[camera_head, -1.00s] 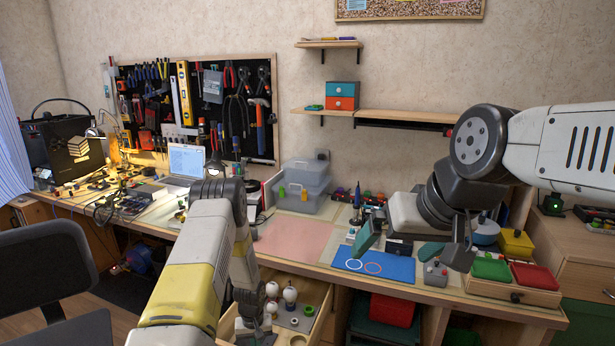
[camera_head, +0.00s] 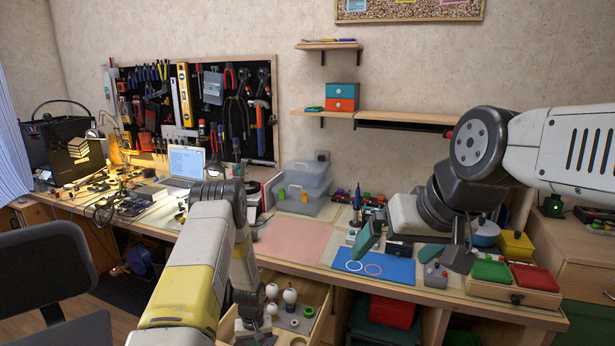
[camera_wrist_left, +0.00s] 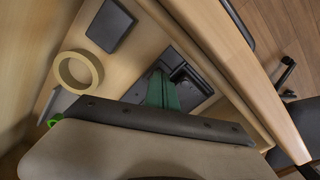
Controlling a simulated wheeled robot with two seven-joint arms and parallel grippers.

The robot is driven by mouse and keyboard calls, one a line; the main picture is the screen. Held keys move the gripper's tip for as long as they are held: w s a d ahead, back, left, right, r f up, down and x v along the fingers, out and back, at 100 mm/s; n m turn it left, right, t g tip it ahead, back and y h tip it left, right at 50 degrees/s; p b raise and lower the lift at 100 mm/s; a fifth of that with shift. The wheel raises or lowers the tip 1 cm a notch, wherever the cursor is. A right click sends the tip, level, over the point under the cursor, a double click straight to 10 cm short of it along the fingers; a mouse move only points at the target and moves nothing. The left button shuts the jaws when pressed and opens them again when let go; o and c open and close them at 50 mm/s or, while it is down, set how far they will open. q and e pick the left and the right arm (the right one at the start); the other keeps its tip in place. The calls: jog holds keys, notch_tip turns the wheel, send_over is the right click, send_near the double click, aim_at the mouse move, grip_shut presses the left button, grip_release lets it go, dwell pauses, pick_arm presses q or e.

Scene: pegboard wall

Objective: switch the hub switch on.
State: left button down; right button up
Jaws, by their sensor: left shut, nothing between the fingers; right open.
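My left gripper reaches down into the open drawer (camera_head: 322,318) below the worktop. Its green fingers show shut and empty in the left wrist view (camera_wrist_left: 161,90). They are over or beside a dark device (camera_wrist_left: 189,80) in the drawer; whether they touch it I cannot tell. I cannot tell whether this device is the hub, and no switch can be made out clearly. In the head view the gripper's dark wrist hides that part of the drawer. My right gripper (camera_head: 400,246) is open and empty above the blue mat (camera_head: 375,266), its teal fingers wide apart.
The drawer also holds white round-topped items (camera_head: 290,296), a tape ring (camera_wrist_left: 77,72) and a flat black box (camera_wrist_left: 110,25). The drawer wall (camera_wrist_left: 222,60) runs close beside my left fingers. A grey box with knobs (camera_head: 435,276) and red and green trays (camera_head: 535,277) stand at the worktop's right.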

pick_arm(q)
jog(key=shift+f, duration=0.85)
dwell(0.7)
jog(key=shift+r, duration=3.5)
notch_tip(320, 180, up, 33)
jog(key=s+t, duration=0.2)
jog(key=t, duration=0.1)
jog(key=s+d+r+m+t+h, duration=0.1)
jog(key=s+r, duration=0.8)
jog(key=s, duration=0.2)
jog(key=s+d+r+m+t+h, duration=0.1)
jog(key=s+r+t, duration=0.1)
jog(key=s+r, duration=0.6)
jog(key=s, duration=0.3)
jog(key=shift+s+r+m, duration=0.15)
jog(key=shift+r+m, duration=0.15)
jog(key=shift+r, duration=0.1)
